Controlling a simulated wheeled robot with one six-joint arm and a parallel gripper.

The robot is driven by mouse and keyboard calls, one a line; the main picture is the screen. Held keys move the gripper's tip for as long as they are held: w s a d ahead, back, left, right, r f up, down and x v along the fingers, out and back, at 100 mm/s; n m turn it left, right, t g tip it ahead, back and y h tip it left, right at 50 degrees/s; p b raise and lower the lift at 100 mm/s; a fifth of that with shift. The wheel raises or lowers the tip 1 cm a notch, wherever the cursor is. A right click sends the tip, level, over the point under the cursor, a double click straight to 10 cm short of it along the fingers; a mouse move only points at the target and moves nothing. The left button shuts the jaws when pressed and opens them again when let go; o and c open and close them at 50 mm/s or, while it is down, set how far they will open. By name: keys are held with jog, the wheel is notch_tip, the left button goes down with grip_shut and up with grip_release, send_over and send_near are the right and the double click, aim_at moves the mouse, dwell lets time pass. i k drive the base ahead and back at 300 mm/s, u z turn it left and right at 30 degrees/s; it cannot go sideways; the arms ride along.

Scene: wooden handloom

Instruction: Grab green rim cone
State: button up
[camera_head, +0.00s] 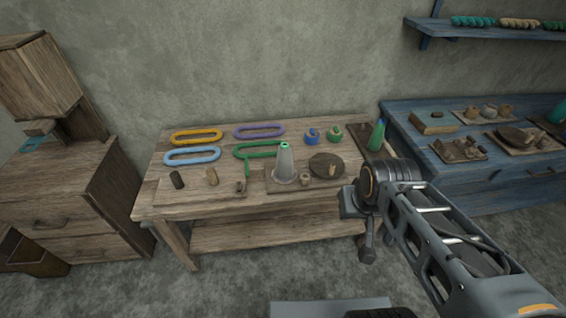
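A grey cone (285,165) with a green rim at its narrow top stands upright on a thin wooden board (272,187) near the middle of the wooden table. A green cone-shaped piece (377,136) stands farther right, near the table's right end. My gripper (366,248) is in front of the table's right part, to the right of and lower in the picture than the grey cone, and apart from it. It appears to point downward. Its fingers are small and dark, so their opening cannot be made out. I see nothing held.
Orange, purple, blue and green oval loops (196,137) lie on the table's left half. A round dark disc (326,166) lies right of the grey cone. Blue and green spools (311,137) are behind. A wooden cabinet (60,200) stands left, a blue table (470,180) right.

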aim_at(284, 167)
jog(key=k, duration=0.55)
jog(key=u, duration=0.7)
jog(key=i, duration=0.55)
jog(key=u, duration=0.75)
jog(key=i, duration=0.9)
